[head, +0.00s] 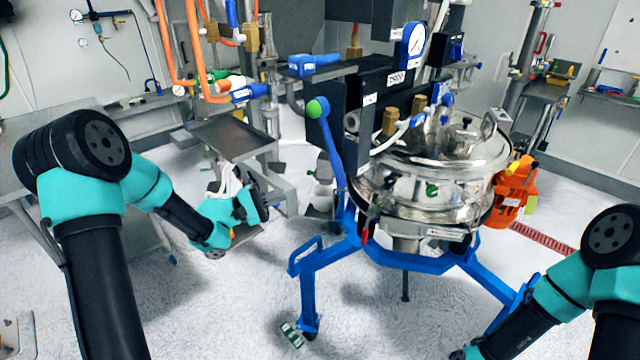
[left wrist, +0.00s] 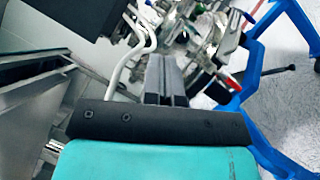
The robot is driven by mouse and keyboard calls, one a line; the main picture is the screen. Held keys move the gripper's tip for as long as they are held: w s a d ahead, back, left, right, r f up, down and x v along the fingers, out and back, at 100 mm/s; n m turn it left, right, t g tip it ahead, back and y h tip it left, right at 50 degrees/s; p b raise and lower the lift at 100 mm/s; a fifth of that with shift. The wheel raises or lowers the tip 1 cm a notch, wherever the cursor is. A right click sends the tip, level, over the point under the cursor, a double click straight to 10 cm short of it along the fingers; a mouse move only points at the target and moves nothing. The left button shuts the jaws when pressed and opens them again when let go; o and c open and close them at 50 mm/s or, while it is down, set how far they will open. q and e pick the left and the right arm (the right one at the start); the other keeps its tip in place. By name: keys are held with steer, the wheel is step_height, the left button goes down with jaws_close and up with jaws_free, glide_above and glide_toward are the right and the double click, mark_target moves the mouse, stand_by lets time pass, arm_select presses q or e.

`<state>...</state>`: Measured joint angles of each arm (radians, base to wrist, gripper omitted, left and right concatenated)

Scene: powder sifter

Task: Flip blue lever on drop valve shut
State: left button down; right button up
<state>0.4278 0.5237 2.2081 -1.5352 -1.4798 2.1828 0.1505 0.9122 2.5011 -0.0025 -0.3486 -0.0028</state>
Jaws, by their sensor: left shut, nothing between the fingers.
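A long blue lever (head: 332,140) with a green ball knob stands upright, tilted a little left, beside the steel sifter vessel (head: 440,205). Blue-handled valves sit on the pipework, one at the upper left (head: 250,92) and one higher up (head: 315,64). I cannot tell for sure which blue handle belongs to the drop valve. My left gripper (head: 262,192) is shut and empty, left of and below the long lever, apart from it. In the left wrist view its grey fingers (left wrist: 166,72) are together, pointing toward the sifter parts. My right gripper is outside the picture, below the bottom edge.
The blue stand frame (head: 410,262) carries the vessel. White hoses (left wrist: 125,62) pass close beside my left fingers. A steel tray (head: 232,140) is behind my left gripper. An orange container (head: 513,190) stands at right. The floor in front is mostly clear.

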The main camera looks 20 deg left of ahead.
arm_select(q)
steer(key=shift+d, duration=0.15)
steer(key=s+d+r+x, duration=0.1)
steer(key=s+x, duration=0.1)
steer(key=x, duration=1)
steer(key=shift+d, duration=0.25)
steer(key=shift+d, duration=0.1)
